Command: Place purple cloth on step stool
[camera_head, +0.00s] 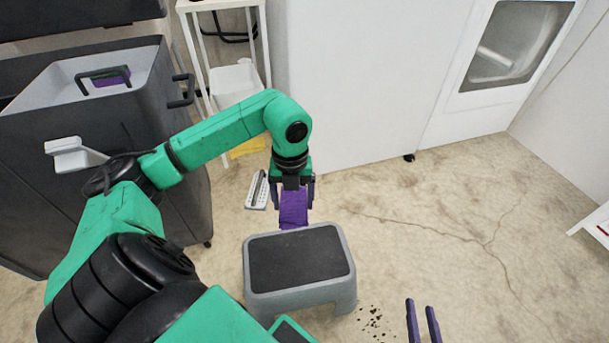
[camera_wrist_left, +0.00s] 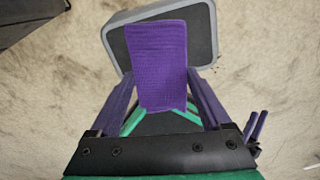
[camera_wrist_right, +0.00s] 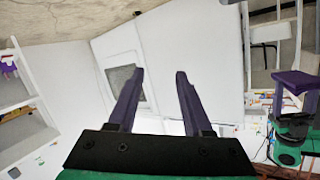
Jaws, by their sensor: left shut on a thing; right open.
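The purple cloth (camera_head: 293,208) hangs from my left gripper (camera_head: 292,190), which is shut on it at the far side of the step stool. The left wrist view shows the cloth (camera_wrist_left: 158,60) hanging between the fingers, overlapping the stool (camera_wrist_left: 207,22) in that view. The step stool (camera_head: 300,257) has a grey frame and a dark top, which is bare in the head view. I cannot tell whether the cloth touches the stool. My right gripper (camera_head: 422,318) is open and empty, to the right of the stool; its fingers also show in the right wrist view (camera_wrist_right: 158,95).
A dark bin (camera_head: 100,140) stands at the left. A white shelf (camera_head: 235,80) and a white cabinet (camera_head: 350,80) are at the back. A white slotted object (camera_head: 257,190) and a yellow cloth (camera_head: 247,147) lie on the floor. Dark crumbs (camera_head: 372,318) lie right of the stool.

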